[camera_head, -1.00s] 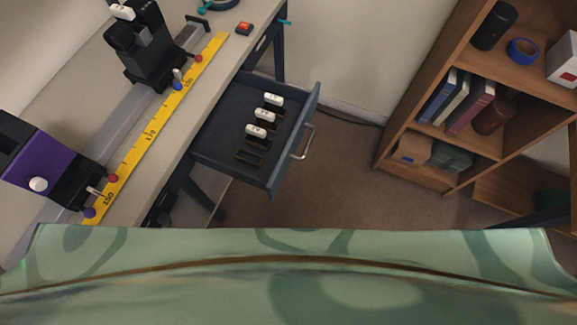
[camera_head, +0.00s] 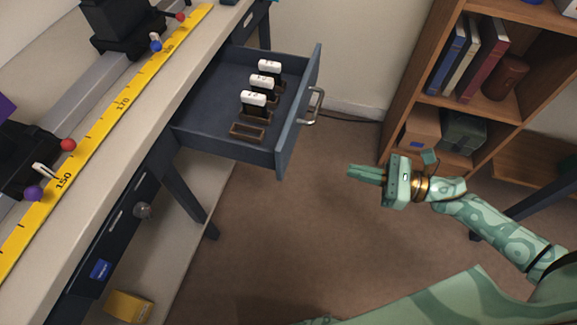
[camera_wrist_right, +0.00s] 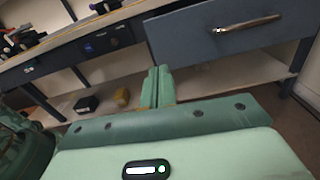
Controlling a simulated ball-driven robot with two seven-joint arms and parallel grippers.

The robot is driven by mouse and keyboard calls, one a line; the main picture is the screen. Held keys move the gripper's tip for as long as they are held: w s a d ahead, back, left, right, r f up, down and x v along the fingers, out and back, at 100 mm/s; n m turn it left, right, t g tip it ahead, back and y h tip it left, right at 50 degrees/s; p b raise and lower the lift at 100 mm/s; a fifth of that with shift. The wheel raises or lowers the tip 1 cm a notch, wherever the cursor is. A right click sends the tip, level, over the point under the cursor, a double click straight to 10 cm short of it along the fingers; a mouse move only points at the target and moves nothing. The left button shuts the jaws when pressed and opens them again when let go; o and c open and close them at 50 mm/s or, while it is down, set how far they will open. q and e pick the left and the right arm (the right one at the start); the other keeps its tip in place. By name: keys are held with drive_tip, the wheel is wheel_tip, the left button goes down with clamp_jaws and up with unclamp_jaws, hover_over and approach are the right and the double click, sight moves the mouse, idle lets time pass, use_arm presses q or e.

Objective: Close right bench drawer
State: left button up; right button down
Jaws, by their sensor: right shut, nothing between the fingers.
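The right bench drawer (camera_head: 205,115) is pulled well out from under the bench in the head view. Its front panel with a metal handle (camera_head: 315,107) faces right. Inside it stand 3 white-topped dark pieces (camera_head: 254,102) in brown holders, and one holder (camera_head: 247,132) is empty. My right gripper (camera_head: 352,171) is shut and empty, to the right of and below the handle, apart from the drawer. In the right wrist view the shut fingers (camera_wrist_right: 158,86) point toward the bench, with the drawer front (camera_wrist_right: 205,35) ahead and to the right. My left gripper is not in view.
The bench top (camera_head: 130,130) carries a yellow ruler (camera_head: 125,105) and black devices. A wooden bookshelf (camera_head: 410,75) stands right, close behind my right gripper. A yellow box (camera_head: 128,306) sits low under the bench. The floor (camera_head: 290,220) between drawer and gripper is clear.

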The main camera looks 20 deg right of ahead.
drive_tip(key=b, duration=0.2)
approach(285, 154)
drive_tip(key=shift+n, duration=0.3)
drive_tip(key=x, duration=0.5)
drive_tip(key=shift+w+a+r, duration=0.1)
drive_tip(key=shift+w+a, duration=0.05)
drive_tip(key=shift+a, duration=0.15)
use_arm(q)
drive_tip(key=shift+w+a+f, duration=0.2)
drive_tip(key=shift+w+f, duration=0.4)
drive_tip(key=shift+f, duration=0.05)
use_arm(e)
drive_tip(key=shift+w+a, duration=0.35)
drive_tip(key=shift+a, duration=0.15)
drive_tip(key=shift+a, duration=0.1)
